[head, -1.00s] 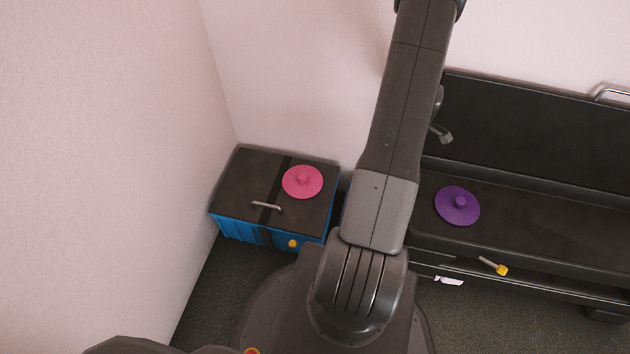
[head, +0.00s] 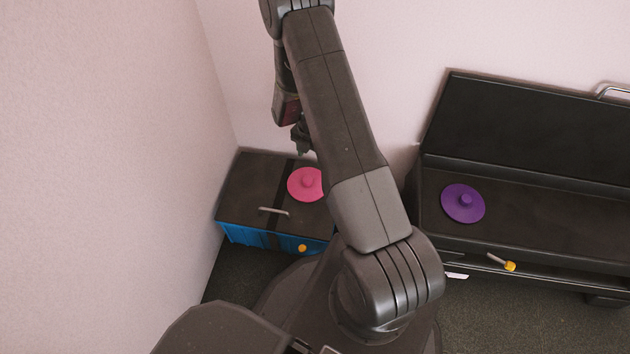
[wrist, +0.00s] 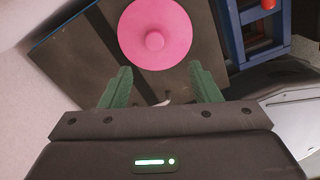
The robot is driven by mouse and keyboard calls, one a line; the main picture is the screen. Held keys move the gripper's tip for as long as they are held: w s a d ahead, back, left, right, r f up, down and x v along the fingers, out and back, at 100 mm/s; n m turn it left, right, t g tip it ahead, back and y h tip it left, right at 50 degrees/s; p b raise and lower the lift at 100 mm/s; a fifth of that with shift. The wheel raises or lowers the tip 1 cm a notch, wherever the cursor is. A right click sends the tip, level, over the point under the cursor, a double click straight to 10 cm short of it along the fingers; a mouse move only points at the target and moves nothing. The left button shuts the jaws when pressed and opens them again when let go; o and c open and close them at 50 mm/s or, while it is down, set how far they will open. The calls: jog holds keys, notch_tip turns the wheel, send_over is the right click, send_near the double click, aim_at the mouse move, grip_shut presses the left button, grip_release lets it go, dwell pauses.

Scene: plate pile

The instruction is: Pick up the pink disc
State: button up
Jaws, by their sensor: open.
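The pink disc (head: 304,184) has a round knob at its middle and lies flat on the dark lid of a blue box. In the head view my arm covers its right edge. In the wrist view the pink disc (wrist: 155,32) is at the top, just beyond my fingertips. My gripper (head: 302,148) hangs above the box, over the back part of the lid near the disc. In the wrist view my gripper (wrist: 160,78) is open, its two green fingers apart with nothing between them.
The blue box (head: 265,237) has a dark lid with a metal handle (head: 273,211) and stands in the wall corner. A purple disc (head: 463,203) lies on a black bench (head: 540,215) at the right. A yellow-tipped handle (head: 509,266) sticks out of the bench front.

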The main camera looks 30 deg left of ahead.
jog(key=b, duration=0.2)
send_over(307, 179)
jog(key=shift+n, duration=0.3)
jog(key=f, duration=0.8)
jog(key=shift+d+f, duration=0.15)
jog(key=shift+d, duration=0.2)
jog(key=shift+a+f+b, duration=0.15)
jog(key=shift+f+b, duration=0.35)
jog(key=shift+f, duration=0.95)
jog(key=shift+a+f+b, duration=0.1)
jog(key=shift+f+b, duration=0.4)
jog(key=shift+f, duration=0.9)
jog(key=c, duration=1.1)
